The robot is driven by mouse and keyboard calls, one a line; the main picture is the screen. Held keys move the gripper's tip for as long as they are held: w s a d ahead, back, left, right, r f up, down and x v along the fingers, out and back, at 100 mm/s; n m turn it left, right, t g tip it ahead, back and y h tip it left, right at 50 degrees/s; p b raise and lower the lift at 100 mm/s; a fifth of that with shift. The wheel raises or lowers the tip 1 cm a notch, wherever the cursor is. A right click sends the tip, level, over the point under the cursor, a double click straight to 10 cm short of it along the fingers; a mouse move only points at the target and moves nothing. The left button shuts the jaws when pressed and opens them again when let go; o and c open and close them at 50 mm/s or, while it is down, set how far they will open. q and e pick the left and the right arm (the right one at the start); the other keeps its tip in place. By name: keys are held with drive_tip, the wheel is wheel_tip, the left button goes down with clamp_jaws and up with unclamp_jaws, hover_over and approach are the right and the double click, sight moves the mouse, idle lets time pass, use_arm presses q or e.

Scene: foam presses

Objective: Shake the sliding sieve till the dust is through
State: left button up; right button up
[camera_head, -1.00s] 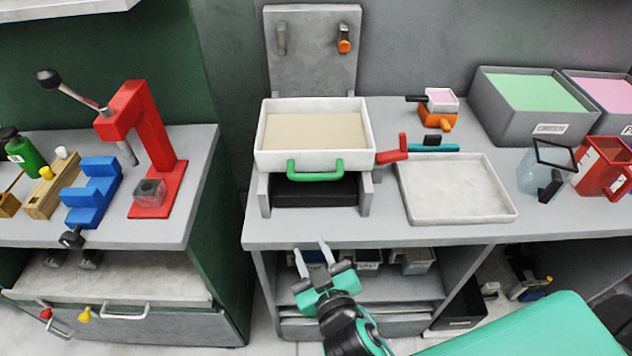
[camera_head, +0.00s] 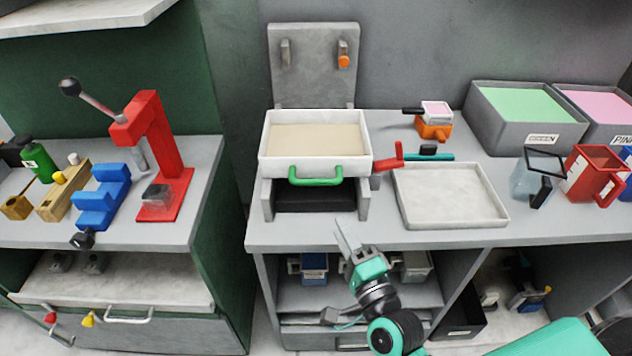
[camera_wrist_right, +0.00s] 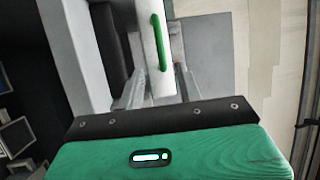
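The sliding sieve is a white rectangular frame (camera_head: 267,150) holding a beige, level fill (camera_head: 318,137). It sits on a grey stand (camera_head: 265,200) with a dark space beneath it. A green handle (camera_head: 316,177) is on its front and also shows in the right wrist view (camera_wrist_right: 160,42). My right gripper (camera_head: 346,236) is below and slightly right of the handle, at the bench's front edge, not touching it. My left gripper is not in view.
A red lever (camera_head: 390,158) sticks out beside the sieve's right side. An empty white tray (camera_head: 450,195) lies to the right. Bins of green (camera_head: 525,103) and pink foam stand behind. A red press (camera_head: 155,140) stands on the left bench, across a gap.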

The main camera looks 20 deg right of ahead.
sight(316, 179)
drive_tip(key=p+x, duration=0.2)
drive_tip(key=x, duration=0.9)
drive_tip(key=shift+w+r, duration=0.15)
drive_tip(key=shift+w, duration=0.1)
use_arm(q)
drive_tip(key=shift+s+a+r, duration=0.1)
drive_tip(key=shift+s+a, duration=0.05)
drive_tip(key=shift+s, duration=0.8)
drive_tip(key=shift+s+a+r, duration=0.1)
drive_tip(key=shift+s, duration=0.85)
use_arm(e)
drive_tip(key=shift+x, duration=0.95)
clamp_jaws()
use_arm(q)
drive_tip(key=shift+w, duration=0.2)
